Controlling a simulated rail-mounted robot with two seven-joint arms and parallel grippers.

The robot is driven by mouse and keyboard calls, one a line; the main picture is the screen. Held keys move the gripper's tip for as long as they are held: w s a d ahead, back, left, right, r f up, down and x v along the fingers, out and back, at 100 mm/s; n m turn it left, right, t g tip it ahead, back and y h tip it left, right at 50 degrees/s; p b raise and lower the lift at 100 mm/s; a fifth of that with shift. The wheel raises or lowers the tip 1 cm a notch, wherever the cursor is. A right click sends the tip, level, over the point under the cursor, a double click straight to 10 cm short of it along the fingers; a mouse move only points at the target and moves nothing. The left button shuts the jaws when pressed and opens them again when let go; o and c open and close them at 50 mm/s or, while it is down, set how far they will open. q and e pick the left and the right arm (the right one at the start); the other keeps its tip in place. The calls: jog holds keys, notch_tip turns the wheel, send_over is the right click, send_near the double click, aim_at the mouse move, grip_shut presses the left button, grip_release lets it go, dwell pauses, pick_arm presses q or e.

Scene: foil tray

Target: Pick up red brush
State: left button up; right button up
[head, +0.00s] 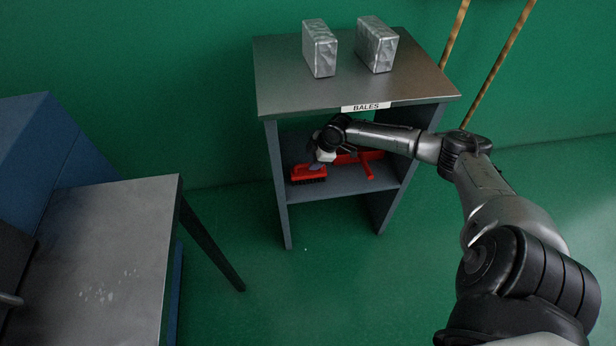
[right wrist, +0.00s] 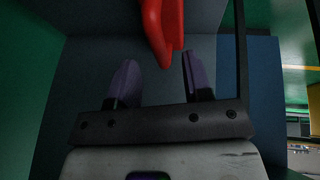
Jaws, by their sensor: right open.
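The red brush (head: 308,176) lies on the lower shelf of a grey stand, near its left front, with dark bristles facing down. My right gripper (head: 314,163) reaches into the shelf from the right and is just above and behind the brush. In the right wrist view the two purple fingers (right wrist: 158,68) are apart. A red piece (right wrist: 163,30) shows beyond and partly between their tips; I cannot tell whether it is the brush or the other red thing, or whether it touches a finger. My left gripper is not in view.
Another red thing (head: 368,164) with a long handle lies on the shelf to the right of the brush. The stand's top (head: 285,85), labelled BALES, overhangs the shelf and carries two foil blocks (head: 320,48). A grey table (head: 110,240) stands at left; floor lies between.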

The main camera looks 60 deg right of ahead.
aim_at(308, 164)
jog(key=b+x, duration=0.2)
jog(key=x, duration=0.1)
jog(key=shift+f, duration=0.35)
jog(key=shift+w+a+f+b, duration=0.1)
jog(key=shift+w+f+b, duration=0.2)
jog(key=shift+f+b, duration=0.1)
jog(key=shift+r, duration=0.1)
jog(key=c, duration=0.3)
grip_shut()
